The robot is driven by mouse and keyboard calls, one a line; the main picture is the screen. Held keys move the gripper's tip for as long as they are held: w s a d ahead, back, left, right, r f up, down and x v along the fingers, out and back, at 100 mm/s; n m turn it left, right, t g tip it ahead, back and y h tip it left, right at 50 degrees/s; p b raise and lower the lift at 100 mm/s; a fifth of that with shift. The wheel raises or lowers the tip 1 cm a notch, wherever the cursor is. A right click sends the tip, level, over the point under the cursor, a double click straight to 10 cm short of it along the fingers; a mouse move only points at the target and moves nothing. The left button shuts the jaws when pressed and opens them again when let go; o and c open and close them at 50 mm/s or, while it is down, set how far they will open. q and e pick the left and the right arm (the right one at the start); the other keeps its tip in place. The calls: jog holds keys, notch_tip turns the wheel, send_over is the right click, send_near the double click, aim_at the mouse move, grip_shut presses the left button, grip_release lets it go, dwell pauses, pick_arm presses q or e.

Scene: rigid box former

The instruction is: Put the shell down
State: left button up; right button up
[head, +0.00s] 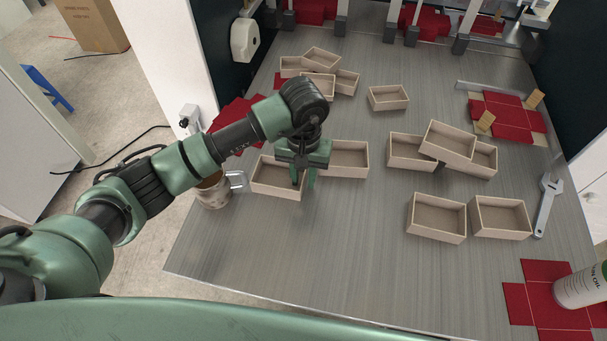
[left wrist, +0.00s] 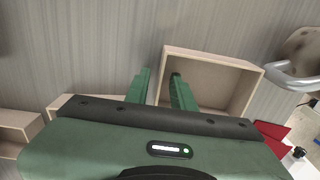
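An open, pale box shell (head: 262,190) with a brown inside sits upright on the grey table, left of the middle; it also shows in the left wrist view (left wrist: 215,62). My left gripper (head: 304,182) points down at the shell's right end. In the left wrist view its two green fingers (left wrist: 160,76) stand apart, one on each side of a shell wall, with a visible gap between them. The shell appears to rest on the table, though its underside is hidden. My right gripper is out of view.
Another shell (head: 347,173) stands close right of the gripper. A mug (head: 213,192) is just left. More shells (head: 388,107) stand singly or piled behind and right. A wrench (head: 546,207), red blanks (head: 515,300) and a bottle (head: 580,288) lie right. The front middle is clear.

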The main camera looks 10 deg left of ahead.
pick_arm(q)
jog(key=shift+r, duration=0.2)
jog(key=shift+w+r, duration=0.1)
jog(key=shift+r, duration=0.1)
notch_tip(320, 180, up, 12)
jog(key=b, duration=0.4)
jog(key=shift+f, duration=0.25)
